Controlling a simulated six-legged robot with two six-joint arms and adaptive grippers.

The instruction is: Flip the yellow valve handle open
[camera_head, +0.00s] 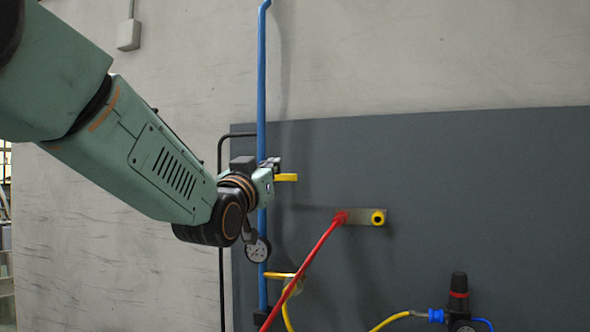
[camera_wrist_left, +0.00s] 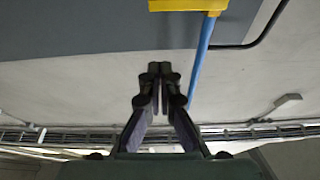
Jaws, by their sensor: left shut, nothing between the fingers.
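The yellow valve handle (camera_head: 286,177) sticks out sideways to the right of the vertical blue pipe (camera_head: 262,75), partly hidden behind my left gripper. In the left wrist view a yellow bar (camera_wrist_left: 188,5), likely the same handle, is cut off by the top edge, across the blue pipe (camera_wrist_left: 199,62). My left gripper (camera_head: 272,164) is beside the handle and pipe in the head view; whether it touches them cannot be told. In the wrist view its fingertips (camera_wrist_left: 159,69) are together with nothing between them, apart from the yellow bar in the picture. My right gripper is not in view.
A round gauge (camera_head: 258,250) hangs below my left wrist. A second yellow piece (camera_head: 278,276) sits lower on the pipe. A red hose (camera_head: 315,254) runs to a wall fitting (camera_head: 365,217). A regulator (camera_head: 459,300) stands lower right. The dark panel (camera_head: 480,190) is mostly bare.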

